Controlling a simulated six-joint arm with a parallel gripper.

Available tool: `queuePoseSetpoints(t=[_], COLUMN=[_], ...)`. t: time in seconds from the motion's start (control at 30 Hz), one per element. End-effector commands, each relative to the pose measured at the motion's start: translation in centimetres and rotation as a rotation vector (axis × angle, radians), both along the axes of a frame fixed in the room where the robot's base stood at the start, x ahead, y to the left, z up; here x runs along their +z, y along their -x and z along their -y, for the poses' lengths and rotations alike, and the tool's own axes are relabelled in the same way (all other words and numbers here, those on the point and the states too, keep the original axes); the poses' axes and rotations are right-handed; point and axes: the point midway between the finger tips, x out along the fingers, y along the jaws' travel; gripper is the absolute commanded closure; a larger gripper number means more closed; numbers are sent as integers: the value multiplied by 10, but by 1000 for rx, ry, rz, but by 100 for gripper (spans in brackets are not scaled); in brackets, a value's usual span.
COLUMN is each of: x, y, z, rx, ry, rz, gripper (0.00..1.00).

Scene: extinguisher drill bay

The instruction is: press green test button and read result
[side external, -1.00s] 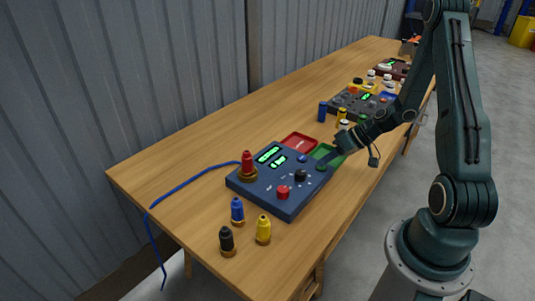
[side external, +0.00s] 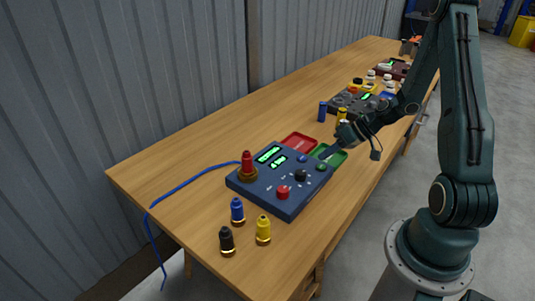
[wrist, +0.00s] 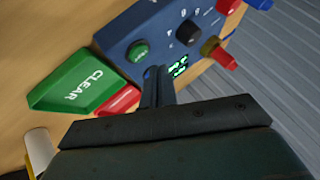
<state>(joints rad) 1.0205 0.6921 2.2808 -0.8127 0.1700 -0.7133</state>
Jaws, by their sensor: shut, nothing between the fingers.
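The blue tester box (side external: 262,186) lies on the wooden bench. Its green button (side external: 321,167) is near the right corner; it also shows clearly in the wrist view (wrist: 138,52). The green lit display (side external: 269,155) is on, but its characters are too small to read; in the wrist view the display (wrist: 179,66) is partly covered by my fingers. In the wrist view the fingertips (wrist: 157,74) are beside the button, toward the display.
A green tray marked CLEAR (wrist: 82,87) and a red tray (side external: 299,142) adjoin the box. A black knob (side external: 300,175), red button (side external: 283,192) and red plug (side external: 247,162) stand on it. Loose blue (side external: 237,211), black (side external: 227,242) and yellow (side external: 263,230) plugs stand in front.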

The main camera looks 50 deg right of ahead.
Motion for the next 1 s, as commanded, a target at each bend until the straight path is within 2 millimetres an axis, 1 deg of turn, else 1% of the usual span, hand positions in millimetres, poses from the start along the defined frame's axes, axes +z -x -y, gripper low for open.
queuePoseSetpoints(t=[0.1,0.53,0.67,1.0], x=[9,37,40,40], y=[0,0,0,0], z=[0,0,0,0], rx=[0,0,-1,-1], ry=[3,3,1,1], rz=[2,1,1,0], gripper=[100,100,100,100])
